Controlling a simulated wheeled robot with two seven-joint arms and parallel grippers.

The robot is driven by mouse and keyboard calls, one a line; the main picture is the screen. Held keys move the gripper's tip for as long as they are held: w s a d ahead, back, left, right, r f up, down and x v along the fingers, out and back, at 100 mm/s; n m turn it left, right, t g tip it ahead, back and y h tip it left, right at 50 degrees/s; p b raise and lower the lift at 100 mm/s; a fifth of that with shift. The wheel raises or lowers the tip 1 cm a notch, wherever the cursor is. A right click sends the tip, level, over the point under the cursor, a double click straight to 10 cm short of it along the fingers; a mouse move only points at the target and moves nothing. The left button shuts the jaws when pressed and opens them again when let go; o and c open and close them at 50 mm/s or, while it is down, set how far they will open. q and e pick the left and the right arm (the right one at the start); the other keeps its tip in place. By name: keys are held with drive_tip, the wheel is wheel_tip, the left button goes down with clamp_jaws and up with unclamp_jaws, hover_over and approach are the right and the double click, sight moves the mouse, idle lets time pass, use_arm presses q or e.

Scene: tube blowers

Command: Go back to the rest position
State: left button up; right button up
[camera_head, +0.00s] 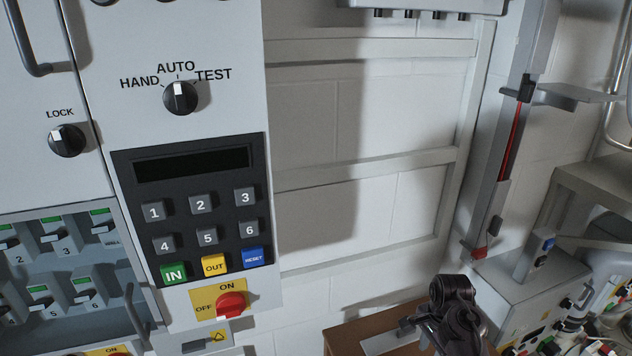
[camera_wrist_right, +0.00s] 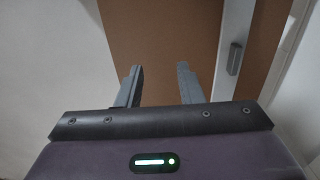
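My right gripper (camera_wrist_right: 159,85) shows in the right wrist view with its two grey fingers apart and nothing between them. A brown surface lies beyond the fingertips, and the gripper does not appear to touch it. My left gripper is not in either view.
A grey control cabinet with a keypad (camera_head: 204,205), a rotary AUTO switch (camera_head: 181,98) and a red ON/OFF knob (camera_head: 231,304) fills the left. A dark jointed part (camera_head: 453,312) stands at the lower right, before a brown-topped table (camera_head: 345,335) and a grey machine (camera_head: 520,290).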

drive_tip(key=s+a+r+n+t, duration=0.2)
drive_tip(key=s+a+r+n, duration=0.1)
drive_tip(key=s+n, duration=0.65)
drive_tip(key=s+a+r+n+t, duration=0.25)
drive_tip(key=s+n, duration=0.45)
drive_tip(key=s, duration=0.6)
wheel_tip(320, 180, down, 34)
drive_tip(key=s+g+b, duration=0.2)
drive_tip(key=b, duration=0.1)
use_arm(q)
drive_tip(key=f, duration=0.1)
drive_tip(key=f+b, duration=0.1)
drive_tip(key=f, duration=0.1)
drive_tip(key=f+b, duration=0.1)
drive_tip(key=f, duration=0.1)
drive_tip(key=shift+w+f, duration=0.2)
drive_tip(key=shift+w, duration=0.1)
use_arm(e)
drive_tip(key=s+d+f+g, duration=0.1)
drive_tip(key=s+d+f, duration=0.1)
drive_tip(key=s+f, duration=1.6)
drive_tip(key=shift+s+d+f, duration=0.3)
drive_tip(key=shift+s+f, duration=0.05)
drive_tip(key=shift+s, duration=0.3)
